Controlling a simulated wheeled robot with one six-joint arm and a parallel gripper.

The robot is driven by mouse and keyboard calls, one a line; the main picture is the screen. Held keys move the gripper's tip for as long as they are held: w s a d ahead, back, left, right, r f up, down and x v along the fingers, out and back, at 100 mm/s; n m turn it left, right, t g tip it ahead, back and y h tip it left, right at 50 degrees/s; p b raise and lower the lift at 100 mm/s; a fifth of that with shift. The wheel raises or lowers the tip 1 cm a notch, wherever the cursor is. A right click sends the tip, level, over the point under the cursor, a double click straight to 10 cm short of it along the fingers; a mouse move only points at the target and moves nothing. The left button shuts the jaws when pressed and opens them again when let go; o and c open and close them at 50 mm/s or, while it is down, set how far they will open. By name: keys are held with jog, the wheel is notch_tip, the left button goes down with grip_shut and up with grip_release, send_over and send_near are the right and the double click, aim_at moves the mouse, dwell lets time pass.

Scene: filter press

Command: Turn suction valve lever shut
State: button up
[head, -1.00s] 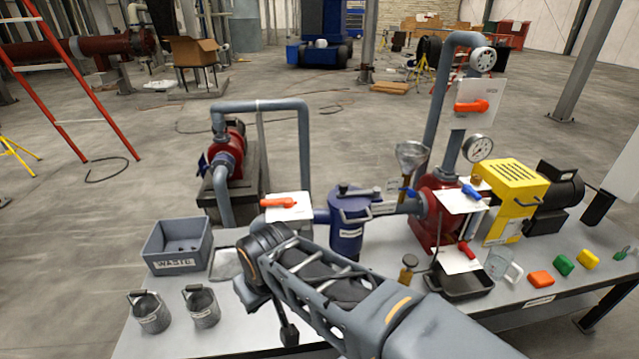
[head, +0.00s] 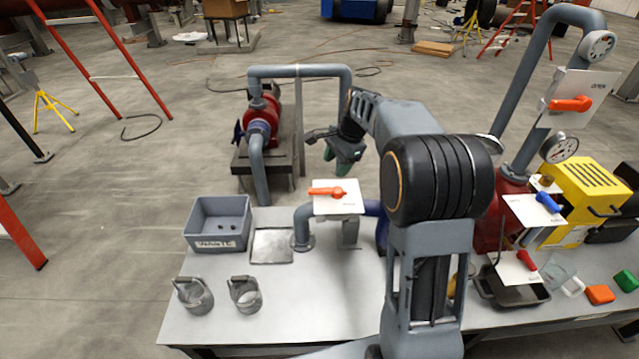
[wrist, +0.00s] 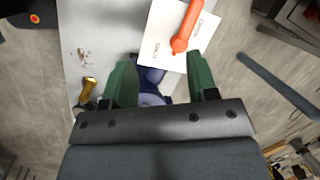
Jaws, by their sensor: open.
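An orange lever (head: 325,192) lies across a white plate (head: 348,205) on the pipe beside the blue strainer. In the head view its handle points left from the round pivot. My gripper (head: 335,152) is above and behind the plate, apart from the lever. The wrist view shows its two green fingers (wrist: 161,72) spread with nothing held. The blue strainer (head: 382,225) is mostly hidden behind my arm.
A grey waste bin (head: 218,224), a flat tray (head: 271,246) and two small buckets (head: 245,294) stand on the bench's left. A grey pipe (head: 300,71) arches behind my gripper. Another orange lever (head: 570,104) is at right, above blue (head: 549,203) and red (head: 526,260) levers.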

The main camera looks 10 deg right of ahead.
aim_at(319, 189)
jog(key=w+d+f+m+y+p, duration=0.1)
jog(key=w+d+f+m+y, duration=0.15)
jog(key=w+f+m, duration=0.4)
jog(key=shift+n+h, duration=0.35)
jog(key=shift+h, duration=0.1)
jog(key=x, duration=0.4)
jog(key=w+p+x, duration=0.1)
jog(key=x, duration=0.3)
jog(key=p+x, duration=0.1)
jog(key=x, duration=0.3)
jog(key=shift+w+a, duration=0.1)
jog(key=shift+w, duration=0.1)
jog(key=shift+r, duration=0.1)
grip_shut()
